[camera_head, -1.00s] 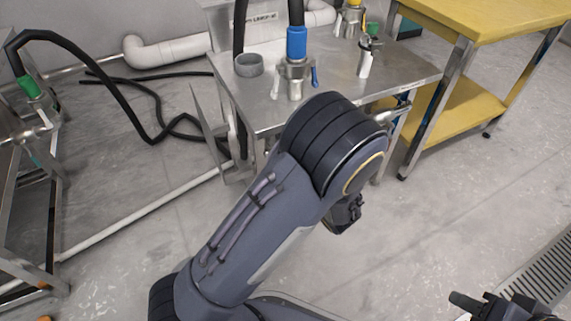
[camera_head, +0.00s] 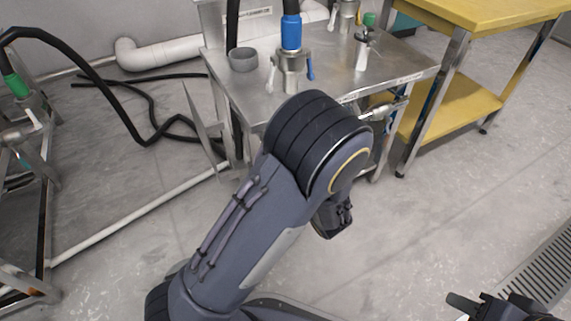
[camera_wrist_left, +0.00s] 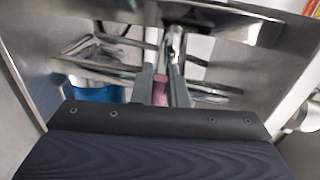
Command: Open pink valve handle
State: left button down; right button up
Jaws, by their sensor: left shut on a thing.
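The pink valve handle (camera_wrist_left: 160,92) shows in the left wrist view as a short pink piece below a shiny metal pipe. My left gripper (camera_wrist_left: 163,86) has one grey finger on each side of it and is shut on it. In the head view my left arm covers that gripper and the handle, under the near side of the steel table (camera_head: 405,68). My right gripper (camera_head: 490,304) is at the bottom right corner of the head view, partly cut off, over the floor and away from the table.
A blue-collared hose fitting (camera_head: 291,34), a grey ring (camera_head: 243,60) and a white-bodied tool (camera_head: 362,52) stand on the steel table. A yellow table (camera_head: 480,14) is at the right. Black hoses (camera_head: 150,110) lie at the left.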

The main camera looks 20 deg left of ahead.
pick_arm(q)
jog(key=shift+f, duration=0.1)
jog(key=c, duration=1.5)
grip_release()
jog(key=p+v, duration=0.2)
jog(key=v, duration=0.6)
